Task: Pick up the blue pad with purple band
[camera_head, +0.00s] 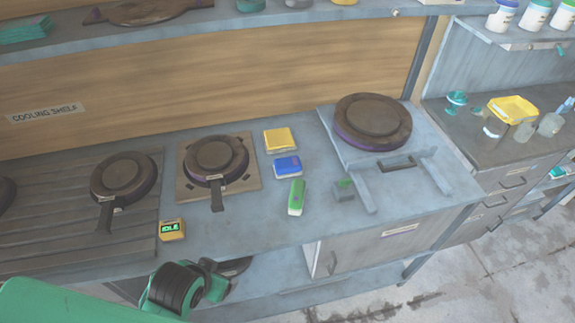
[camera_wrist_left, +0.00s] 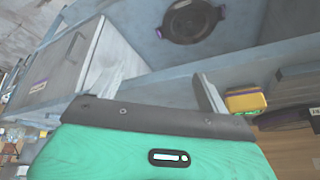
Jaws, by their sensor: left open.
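A small blue pad (camera_head: 287,167) lies flat on the grey bench, between a yellow pad and a green one. Its sides look darker; a purple band is too small to make out clearly. My left gripper shows in the left wrist view (camera_wrist_left: 160,88) with its two fingers spread wide and nothing between them. In the head view my left arm comes in at the bottom left, at the bench's front edge, in front of and to the left of the blue pad. The blue pad is not identifiable in the wrist view. My right gripper is not in view.
Dark pans (camera_head: 217,160) stand left. A press (camera_head: 372,122) with a dark round plate stands right. A yellow device (camera_head: 171,230) reading "IDLE" sits near the front edge.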

